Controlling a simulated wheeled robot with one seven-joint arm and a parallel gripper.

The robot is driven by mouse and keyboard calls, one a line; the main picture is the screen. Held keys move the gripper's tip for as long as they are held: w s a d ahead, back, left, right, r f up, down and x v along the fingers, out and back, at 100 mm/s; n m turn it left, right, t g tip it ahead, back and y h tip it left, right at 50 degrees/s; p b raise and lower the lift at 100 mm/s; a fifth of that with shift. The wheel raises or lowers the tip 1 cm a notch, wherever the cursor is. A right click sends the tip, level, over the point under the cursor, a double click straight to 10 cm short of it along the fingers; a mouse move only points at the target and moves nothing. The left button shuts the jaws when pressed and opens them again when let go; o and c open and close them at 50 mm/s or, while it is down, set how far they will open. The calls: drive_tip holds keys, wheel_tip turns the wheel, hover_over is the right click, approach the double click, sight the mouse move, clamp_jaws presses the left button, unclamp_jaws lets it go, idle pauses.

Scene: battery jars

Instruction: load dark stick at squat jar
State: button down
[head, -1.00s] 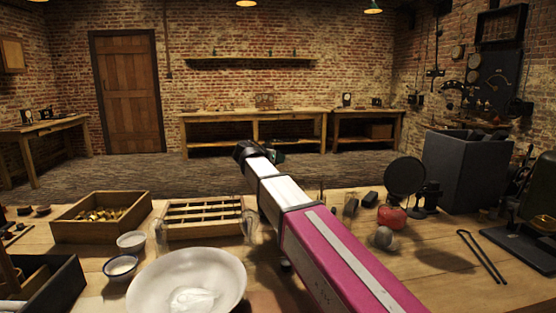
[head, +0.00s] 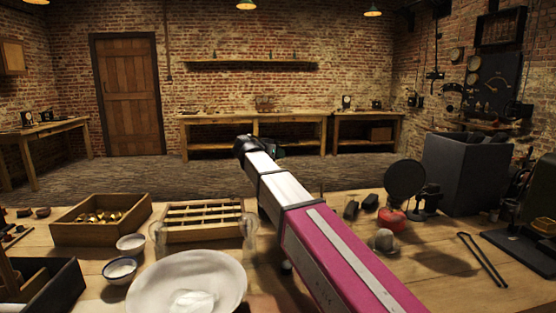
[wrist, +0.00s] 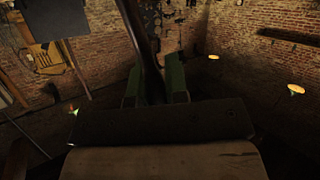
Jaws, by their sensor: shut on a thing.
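My gripper (wrist: 153,86) has green fingers shut on a dark stick (wrist: 140,40), which extends up and away in the wrist view. The stick cannot be made out there. Clear glass jars stand at the left (head: 158,236) and right (head: 249,232) of a slatted wooden rack (head: 205,236). I cannot tell for sure which jar is the squat one. My gripper is apart from both jars.
A white bowl (head: 225,278) and two small bowls stand at front left. A wooden box (head: 72,231) of brass pieces is behind them. A red flask (head: 391,217), a dark disc (head: 405,179), a grey box (head: 467,172) and tongs (head: 482,258) are at right.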

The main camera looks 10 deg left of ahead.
drive_tip(key=shift+r, duration=2.1)
